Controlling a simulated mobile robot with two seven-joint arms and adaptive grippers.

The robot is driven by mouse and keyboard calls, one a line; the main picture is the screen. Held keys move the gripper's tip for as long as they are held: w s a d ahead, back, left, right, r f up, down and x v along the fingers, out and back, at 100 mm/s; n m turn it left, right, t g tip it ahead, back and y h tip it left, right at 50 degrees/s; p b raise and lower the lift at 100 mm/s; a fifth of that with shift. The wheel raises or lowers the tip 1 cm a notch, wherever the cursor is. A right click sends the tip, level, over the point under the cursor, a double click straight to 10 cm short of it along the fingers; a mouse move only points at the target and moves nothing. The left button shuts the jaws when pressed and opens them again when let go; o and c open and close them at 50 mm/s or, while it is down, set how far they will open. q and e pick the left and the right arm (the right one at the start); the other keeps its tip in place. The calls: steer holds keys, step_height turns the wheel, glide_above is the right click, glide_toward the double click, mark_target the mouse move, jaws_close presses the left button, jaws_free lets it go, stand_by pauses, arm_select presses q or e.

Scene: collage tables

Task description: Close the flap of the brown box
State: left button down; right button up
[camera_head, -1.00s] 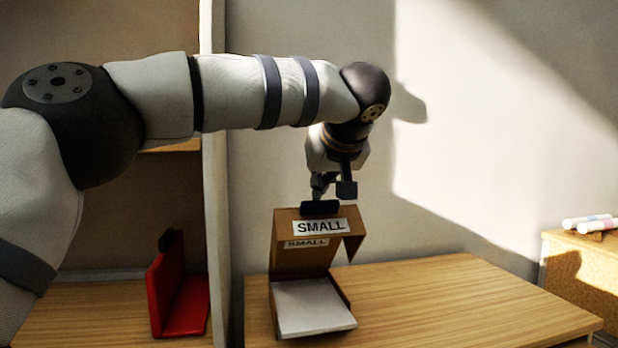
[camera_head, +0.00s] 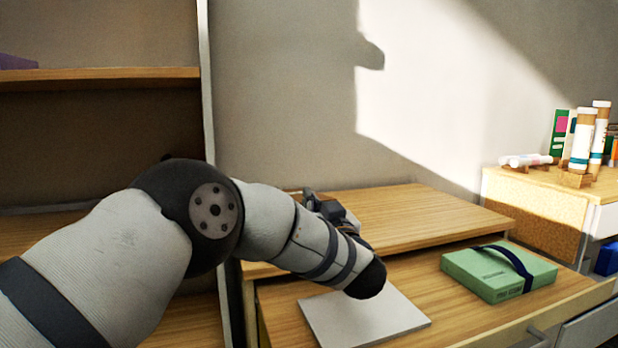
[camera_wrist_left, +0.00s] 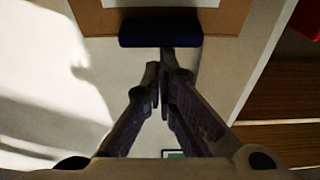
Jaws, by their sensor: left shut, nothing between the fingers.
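In the left wrist view, the brown box's cardboard (camera_wrist_left: 98,22) shows at the top edge, with part of a white label and a dark blue tab (camera_wrist_left: 160,30). My left gripper (camera_wrist_left: 158,75) is shut and empty, its fingertips just below the tab; I cannot tell whether they touch it. In the head view, my left arm crosses the middle and the brown box is not visible. Part of the left gripper (camera_head: 330,208) shows as dark pieces behind the arm; its fingertips are not clear. My right gripper is in neither view.
A pale flat panel (camera_head: 395,318) lies on the lower wooden surface, partly behind my arm. A green case (camera_head: 498,272) with a dark strap lies to the right. A raised wooden top (camera_head: 420,215) is behind. Markers and tubes (camera_head: 582,140) stand on the right cabinet.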

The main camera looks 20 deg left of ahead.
arm_select(q)
step_height(320, 180, down, 7)
steer(key=b, duration=0.1)
steer(key=shift+s+d+r+t+y, duration=0.15)
steer(key=shift+s+t+y, duration=0.1)
steer(key=shift+t+y, duration=0.05)
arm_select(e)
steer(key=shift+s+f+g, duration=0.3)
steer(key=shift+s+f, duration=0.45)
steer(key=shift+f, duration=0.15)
